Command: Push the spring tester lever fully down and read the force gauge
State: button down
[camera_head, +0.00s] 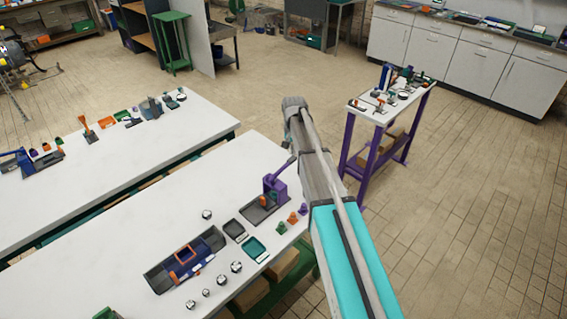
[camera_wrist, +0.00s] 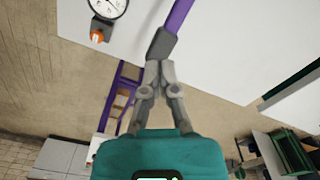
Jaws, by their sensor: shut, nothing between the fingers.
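The purple spring tester (camera_head: 279,190) stands at the right end of the near white table in the head view. Its lever (camera_head: 281,169) slopes up to the right toward my arm. In the wrist view the purple lever (camera_wrist: 179,17) ends in a grey tip (camera_wrist: 160,44). My gripper (camera_wrist: 158,68) is shut and empty, with its fingertips right at this grey tip. I cannot tell whether they touch. A white round gauge (camera_wrist: 108,6) with a dark rim is partly cut off at the top left. Its reading is too small to tell. My arm hides the gripper in the head view.
A dark tray with blue parts (camera_head: 186,258), teal tray (camera_head: 255,248) and several shiny round items lie on the near table. An orange-topped part (camera_wrist: 97,37) sits below the gauge. A purple-legged side table (camera_head: 390,115) stands to the right, with open floor around it.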

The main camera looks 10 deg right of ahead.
jog(key=shift+r+p, duration=1.55)
jog(key=shift+r, duration=0.25)
jog(key=s+n, duration=0.4)
jog(key=s, duration=2.5)
jog(key=shift+a+f+n, duration=0.15)
jog(key=shift+f+n, duration=0.1)
jog(key=shift+n, duration=0.15)
jog(key=shift+a, duration=0.15)
